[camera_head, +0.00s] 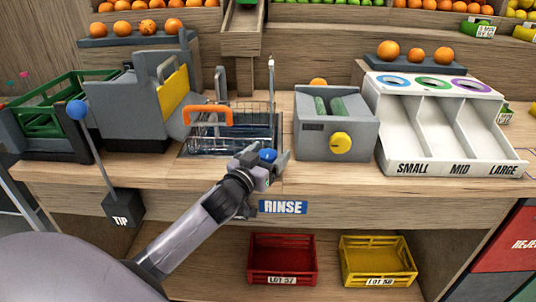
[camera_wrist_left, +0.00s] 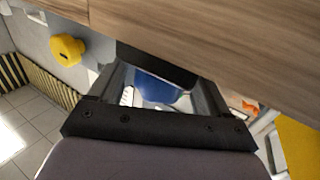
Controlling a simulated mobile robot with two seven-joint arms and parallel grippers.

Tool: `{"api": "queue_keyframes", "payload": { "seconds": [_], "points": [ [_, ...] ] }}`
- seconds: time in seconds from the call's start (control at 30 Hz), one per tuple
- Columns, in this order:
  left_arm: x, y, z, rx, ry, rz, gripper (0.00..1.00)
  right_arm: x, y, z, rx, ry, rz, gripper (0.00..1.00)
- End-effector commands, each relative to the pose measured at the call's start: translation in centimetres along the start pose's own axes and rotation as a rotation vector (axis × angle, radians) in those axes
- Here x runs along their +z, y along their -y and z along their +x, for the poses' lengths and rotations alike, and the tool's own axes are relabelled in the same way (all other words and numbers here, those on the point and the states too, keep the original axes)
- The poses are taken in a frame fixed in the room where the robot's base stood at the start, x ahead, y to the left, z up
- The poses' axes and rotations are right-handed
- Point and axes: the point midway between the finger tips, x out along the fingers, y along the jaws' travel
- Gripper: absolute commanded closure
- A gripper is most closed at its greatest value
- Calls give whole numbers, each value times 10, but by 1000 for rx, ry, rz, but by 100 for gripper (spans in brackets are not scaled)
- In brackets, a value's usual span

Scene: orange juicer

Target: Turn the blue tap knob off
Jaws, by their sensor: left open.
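The blue tap knob (camera_head: 267,155) is at the front edge of the counter, just above the RINSE label and in front of the wire basket. My left gripper (camera_head: 263,160) is at the knob, its two fingers apart on either side of it. In the left wrist view the blue knob (camera_wrist_left: 155,88) shows between the open fingers, partly hidden by the gripper body. I cannot tell whether a finger touches it. My right gripper is in neither view.
The wire basket (camera_head: 228,131) with an orange handle (camera_head: 208,115) stands behind the knob. A grey box with a yellow knob (camera_head: 341,143) is to the right. A lever with a blue ball (camera_head: 76,109) is at the left. Red (camera_head: 281,258) and yellow (camera_head: 378,260) crates sit below.

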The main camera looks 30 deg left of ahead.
Motion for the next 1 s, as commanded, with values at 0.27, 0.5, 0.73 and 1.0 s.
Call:
{"api": "queue_keyframes", "payload": {
  "seconds": [0.27,0.5,0.73,1.0],
  "points": [
    [0,0,0,0,0,0,36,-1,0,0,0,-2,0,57],
    [0,0,0,1,0,0,74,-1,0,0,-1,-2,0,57],
    [-2,1,0,39,2,2,74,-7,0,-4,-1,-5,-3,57],
    [-4,2,0,197,9,6,74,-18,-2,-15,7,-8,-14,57]
  ]
}}
